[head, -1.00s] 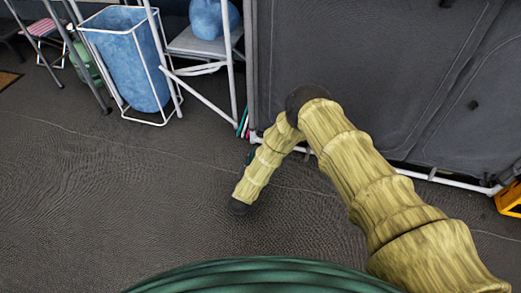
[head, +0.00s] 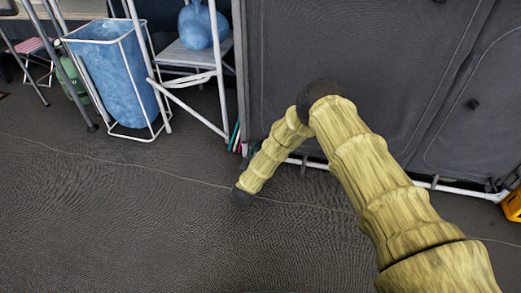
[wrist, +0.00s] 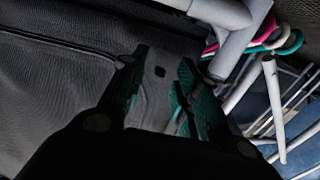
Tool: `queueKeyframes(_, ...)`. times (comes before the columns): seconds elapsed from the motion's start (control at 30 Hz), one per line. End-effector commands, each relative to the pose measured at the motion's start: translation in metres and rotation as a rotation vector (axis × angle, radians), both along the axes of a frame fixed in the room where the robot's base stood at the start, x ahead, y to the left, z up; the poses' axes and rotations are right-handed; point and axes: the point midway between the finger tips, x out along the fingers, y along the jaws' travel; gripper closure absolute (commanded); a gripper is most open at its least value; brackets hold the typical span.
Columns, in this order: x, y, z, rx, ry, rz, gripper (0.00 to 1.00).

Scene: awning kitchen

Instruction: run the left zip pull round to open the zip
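The dark grey fabric cupboard front (head: 340,50) fills the upper right of the head view, with curved zip lines. A small black pull (head: 474,104) shows on its right part, and another dark piece (head: 439,1) is cut by the top edge. In the wrist view, my gripper (wrist: 165,58) is open, its two teal-sided fingers apart. A small dark piece (wrist: 159,71) shows in the gap against grey material; I cannot tell whether it touches a finger. A grey nub (wrist: 125,61) lies by a seam left of the fingers. I cannot tell which piece is the left zip pull. The head view hides my gripper.
A white tube frame (head: 470,191) runs along the cupboard's foot. Pink, green and white loops (wrist: 285,40) hang by a pale pipe (wrist: 235,40) near the fingers. A blue bin (head: 115,75) and a stool (head: 185,55) stand left. The floor at lower left is clear.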

Motion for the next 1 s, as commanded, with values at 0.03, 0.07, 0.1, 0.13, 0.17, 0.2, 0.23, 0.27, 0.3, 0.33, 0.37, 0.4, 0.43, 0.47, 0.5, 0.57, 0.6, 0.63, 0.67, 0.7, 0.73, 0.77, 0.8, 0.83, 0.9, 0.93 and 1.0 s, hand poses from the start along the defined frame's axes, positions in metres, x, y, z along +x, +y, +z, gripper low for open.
queueKeyframes(0.03, 0.006, -0.003, -0.003, 0.002, -0.002, -0.001, 0.69)
queueKeyframes(0.07, 0.009, -0.004, -0.003, 0.002, -0.002, -0.001, 0.69)
queueKeyframes(0.1, 0.013, -0.005, -0.003, 0.001, -0.001, -0.001, 0.69)
queueKeyframes(0.13, 0.015, -0.006, -0.002, 0.001, -0.001, -0.001, 0.69)
queueKeyframes(0.17, 0.017, -0.007, -0.002, 0.001, 0.0, -0.001, 0.69)
queueKeyframes(0.2, 0.02, -0.007, -0.002, 0.0, 0.0, -0.001, 0.69)
queueKeyframes(0.23, 0.021, -0.008, -0.002, 0.0, 0.001, -0.001, 0.69)
queueKeyframes(0.27, 0.022, -0.008, -0.002, 0.0, 0.001, -0.001, 0.69)
queueKeyframes(0.3, 0.024, -0.008, -0.001, 0.0, 0.001, 0.0, 0.69)
queueKeyframes(0.33, 0.025, -0.009, -0.001, 0.0, 0.001, 0.0, 0.69)
queueKeyframes(0.37, 0.025, -0.009, -0.001, 0.0, 0.001, 0.0, 0.69)
queueKeyframes(0.4, 0.026, -0.009, 0.0, 0.0, 0.001, 0.0, 0.69)
queueKeyframes(0.43, 0.026, -0.009, 0.0, 0.0, 0.001, 0.0, 0.69)
queueKeyframes(0.47, 0.026, -0.009, 0.0, 0.0, 0.001, 0.0, 0.69)
queueKeyframes(0.5, 0.026, -0.009, 0.0, 0.0, 0.001, 0.0, 0.69)
queueKeyframes(0.57, 0.026, -0.009, 0.0, 0.0, 0.001, 0.0, 0.69)
queueKeyframes(0.6, 0.026, -0.009, 0.0, 0.0, 0.001, 0.0, 0.69)
queueKeyframes(0.63, 0.026, -0.009, 0.0, 0.0, 0.001, 0.0, 0.69)
queueKeyframes(0.67, 0.026, -0.009, 0.0, 0.0, 0.001, 0.0, 0.71)
queueKeyframes(0.7, 0.026, -0.009, 0.0, 0.0, 0.001, 0.0, 0.78)
queueKeyframes(0.73, 0.026, -0.009, 0.0, 0.0, 0.001, 0.0, 0.83)
queueKeyframes(0.77, 0.026, -0.009, 0.0, 0.0, 0.001, 0.0, 0.89)
queueKeyframes(0.8, 0.026, -0.009, 0.0, 0.0, 0.001, 0.0, 0.96)
queueKeyframes(0.83, 0.026, -0.009, 0.0, 0.0, 0.001, 0.0, 1.0)
queueKeyframes(0.9, 0.026, -0.009, 0.0, 0.0, 0.001, 0.0, 1.0)
queueKeyframes(0.93, 0.026, -0.009, 0.0, 0.0, 0.001, 0.0, 1.0)
queueKeyframes(1.0, 0.026, -0.009, 0.0, 0.0, 0.001, 0.0, 1.0)
